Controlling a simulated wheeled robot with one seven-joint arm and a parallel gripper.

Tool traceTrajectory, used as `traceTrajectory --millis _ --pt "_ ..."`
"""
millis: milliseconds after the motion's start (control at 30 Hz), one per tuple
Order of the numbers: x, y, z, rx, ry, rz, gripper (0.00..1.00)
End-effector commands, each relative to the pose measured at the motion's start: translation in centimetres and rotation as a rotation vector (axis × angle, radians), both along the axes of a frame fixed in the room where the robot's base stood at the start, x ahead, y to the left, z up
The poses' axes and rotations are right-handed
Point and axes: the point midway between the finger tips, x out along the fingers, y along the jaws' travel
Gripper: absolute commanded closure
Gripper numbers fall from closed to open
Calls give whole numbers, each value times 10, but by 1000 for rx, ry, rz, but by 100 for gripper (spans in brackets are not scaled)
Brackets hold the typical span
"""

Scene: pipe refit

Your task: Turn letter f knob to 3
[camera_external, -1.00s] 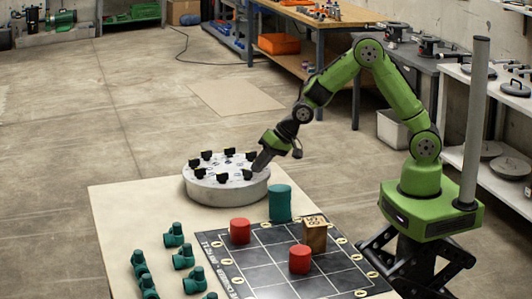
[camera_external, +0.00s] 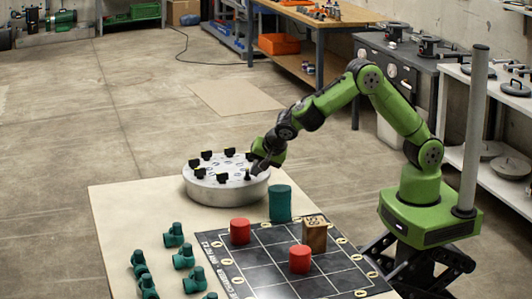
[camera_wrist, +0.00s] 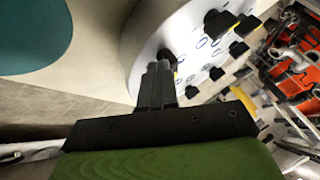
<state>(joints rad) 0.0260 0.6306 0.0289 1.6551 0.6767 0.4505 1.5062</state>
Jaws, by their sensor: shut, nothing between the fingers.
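A round grey-white panel (camera_external: 228,190) lies on the table and carries several black knobs in a ring; it also shows in the wrist view (camera_wrist: 138,62). The letters by the knobs are too small to read, so I cannot tell which is f. My gripper (camera_external: 257,172) is at the right edge of the panel. In the wrist view my gripper (camera_wrist: 158,70) is shut, with its fingertips against or just in front of one black knob (camera_wrist: 165,55). I cannot tell whether they touch. The fingers partly hide that knob.
A green cylinder (camera_external: 280,203) stands close to the panel's right side. Red cylinders (camera_external: 240,231) and a wooden block (camera_external: 314,234) stand on a black grid board (camera_external: 265,264). Green pipe fittings (camera_external: 183,257) lie at the front left. The table left of the panel is clear.

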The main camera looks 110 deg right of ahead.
Motion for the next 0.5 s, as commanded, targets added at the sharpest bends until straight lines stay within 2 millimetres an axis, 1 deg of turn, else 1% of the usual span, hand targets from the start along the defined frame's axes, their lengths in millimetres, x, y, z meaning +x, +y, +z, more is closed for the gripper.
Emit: traceTrajectory --millis 500 --pt "16 6 4 -1 1 -437 100"
